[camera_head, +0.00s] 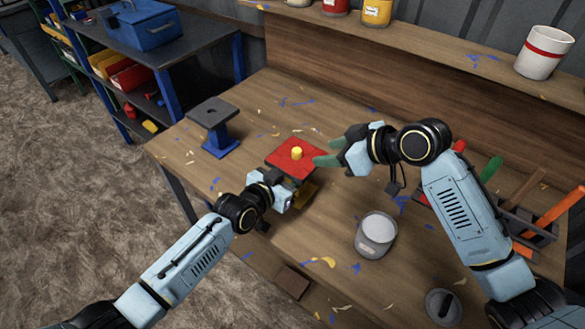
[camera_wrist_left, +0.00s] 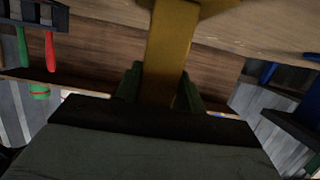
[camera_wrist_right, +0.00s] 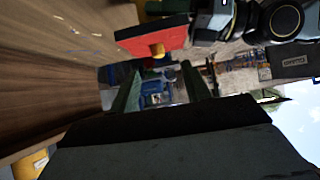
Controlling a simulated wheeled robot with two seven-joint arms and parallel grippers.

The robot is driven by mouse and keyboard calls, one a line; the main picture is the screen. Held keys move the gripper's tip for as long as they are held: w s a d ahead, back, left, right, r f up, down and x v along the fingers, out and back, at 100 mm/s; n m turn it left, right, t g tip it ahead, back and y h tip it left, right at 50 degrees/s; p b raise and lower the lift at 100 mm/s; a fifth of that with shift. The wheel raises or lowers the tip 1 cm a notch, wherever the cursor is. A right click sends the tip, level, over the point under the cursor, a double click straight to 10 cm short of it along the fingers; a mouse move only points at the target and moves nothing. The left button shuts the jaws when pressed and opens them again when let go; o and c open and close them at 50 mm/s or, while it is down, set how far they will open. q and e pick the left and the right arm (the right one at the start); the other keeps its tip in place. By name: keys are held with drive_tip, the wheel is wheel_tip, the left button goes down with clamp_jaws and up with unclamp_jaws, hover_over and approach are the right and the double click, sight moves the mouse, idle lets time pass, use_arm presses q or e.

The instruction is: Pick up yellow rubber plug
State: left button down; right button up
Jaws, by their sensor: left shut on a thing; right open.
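The yellow rubber plug (camera_head: 296,153) stands upright on a red square plate (camera_head: 284,163). In the right wrist view the plug (camera_wrist_right: 157,50) sticks out from the red plate (camera_wrist_right: 170,36). My left gripper (camera_head: 292,192) is shut on the yellow stand (camera_head: 305,194) under the plate; in the left wrist view the yellow post (camera_wrist_left: 168,55) is between its green fingers. My right gripper (camera_head: 328,152) is open and empty, just right of the plate and apart from the plug. Its green fingers (camera_wrist_right: 160,88) show in the right wrist view.
A black-topped blue stand (camera_head: 212,118) is left on the wooden table (camera_head: 262,100). A white-filled can (camera_head: 376,235) stands in front of my right arm. A tool tray (camera_head: 520,222) is at right. The table's left part is mostly clear.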

sight(300, 152)
drive_tip(key=s+d+f+t+y, duration=0.2)
drive_tip(key=d+f+t+y, duration=0.2)
drive_tip(key=y, duration=0.1)
drive_tip(key=x, duration=1.1)
drive_tip(key=shift+a, duration=0.35)
clamp_jaws()
